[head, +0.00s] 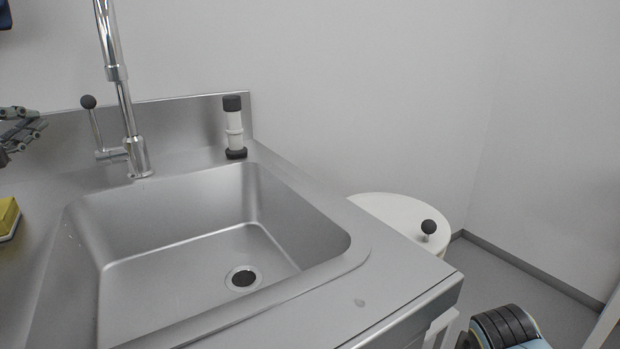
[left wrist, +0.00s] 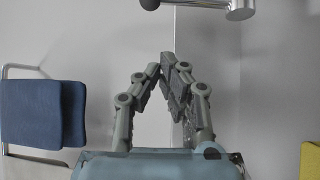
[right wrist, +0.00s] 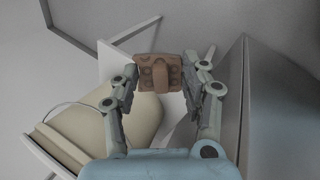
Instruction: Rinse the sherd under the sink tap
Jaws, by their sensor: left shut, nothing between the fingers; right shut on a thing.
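The brown sherd (right wrist: 158,76) shows in the right wrist view, between the fingers of my right gripper (right wrist: 160,82), which is shut on it. The sherd is not seen in the head view. My left gripper (head: 38,122) is at the left edge of the head view, left of the tap lever; in the left wrist view its fingertips (left wrist: 168,68) meet with nothing between them. The chrome tap (head: 126,105) stands behind the sink basin (head: 190,255), its spout out of frame. Its lever (head: 95,122) stands up with a dark ball on top. No water shows.
A white and black bottle-like holder (head: 234,128) stands at the sink's back right corner. A yellow sponge (head: 8,216) lies at the left edge. A round white lid with a dark knob (head: 428,227) is right of the counter. The basin is empty.

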